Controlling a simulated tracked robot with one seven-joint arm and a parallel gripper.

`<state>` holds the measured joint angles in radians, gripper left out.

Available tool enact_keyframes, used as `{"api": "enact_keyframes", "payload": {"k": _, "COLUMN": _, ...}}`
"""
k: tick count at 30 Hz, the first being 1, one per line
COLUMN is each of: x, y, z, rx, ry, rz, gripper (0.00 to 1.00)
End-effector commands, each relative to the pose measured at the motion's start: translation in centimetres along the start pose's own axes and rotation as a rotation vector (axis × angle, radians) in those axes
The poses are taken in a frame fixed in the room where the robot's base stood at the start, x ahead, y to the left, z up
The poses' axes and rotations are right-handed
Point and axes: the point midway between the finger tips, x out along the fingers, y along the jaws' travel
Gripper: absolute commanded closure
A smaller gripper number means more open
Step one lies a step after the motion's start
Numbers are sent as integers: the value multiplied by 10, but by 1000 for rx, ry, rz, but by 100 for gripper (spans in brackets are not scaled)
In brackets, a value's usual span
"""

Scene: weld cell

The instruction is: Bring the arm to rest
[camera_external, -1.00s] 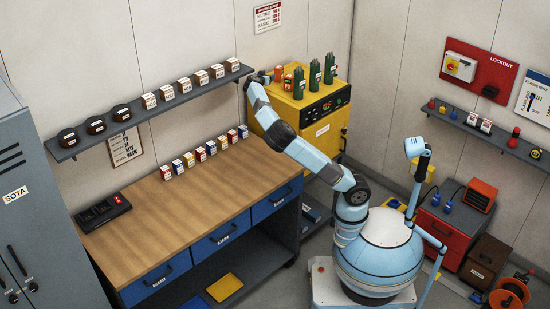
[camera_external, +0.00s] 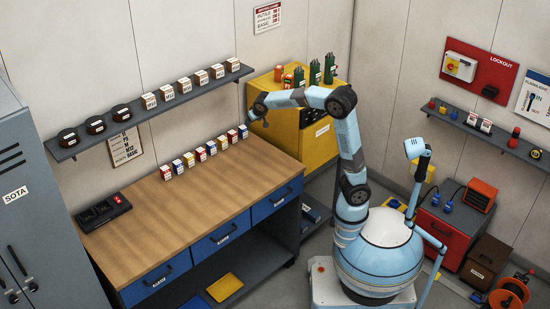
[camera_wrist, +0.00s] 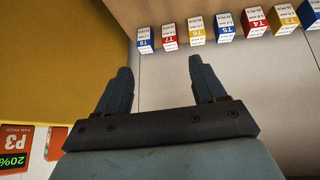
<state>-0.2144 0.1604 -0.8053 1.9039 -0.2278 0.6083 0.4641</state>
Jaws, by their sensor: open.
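My light-blue arm is bent up from its base, with the elbow raised and the forearm running left, roughly level. My gripper (camera_external: 257,111) is by the left side of the yellow cabinet (camera_external: 318,147), beyond the right end of the workbench. In the wrist view my gripper (camera_wrist: 160,70) has its two dark fingers apart, with nothing between them. The row of small boxes (camera_external: 203,154) stands upright on the workbench (camera_external: 175,212), to the left of my gripper. The boxes also show along the top of the wrist view (camera_wrist: 227,27), clear of the fingers.
A wall shelf (camera_external: 150,113) with dark rolls and small boxes runs above the workbench. Green bottles (camera_external: 315,72) and orange packs stand on the yellow cabinet. A dark device (camera_external: 103,212) lies at the workbench's left end. The workbench's front half is clear.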

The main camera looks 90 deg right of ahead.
Motion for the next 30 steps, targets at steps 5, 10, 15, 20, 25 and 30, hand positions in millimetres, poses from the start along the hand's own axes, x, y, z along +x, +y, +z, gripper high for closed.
{"api": "enact_keyframes", "payload": {"k": 5, "x": -36, "y": -13, "z": 46, "rx": -55, "ry": -64, "rz": -123, "gripper": 30}}
{"api": "enact_keyframes", "payload": {"k": 10, "x": -74, "y": -24, "z": 90, "rx": -129, "ry": -105, "rz": -229, "gripper": 30}}
{"api": "enact_keyframes", "payload": {"k": 15, "x": -116, "y": -30, "z": 136, "rx": -218, "ry": -127, "rz": -323, "gripper": 30}}
{"api": "enact_keyframes", "payload": {"k": 20, "x": -155, "y": -32, "z": 182, "rx": -314, "ry": -131, "rz": -399, "gripper": 30}}
{"api": "enact_keyframes", "payload": {"k": 25, "x": -193, "y": -28, "z": 232, "rx": -424, "ry": -120, "rz": -461, "gripper": 30}}
{"api": "enact_keyframes", "payload": {"k": 30, "x": -224, "y": -20, "z": 285, "rx": -541, "ry": -95, "rz": -501, "gripper": 30}}
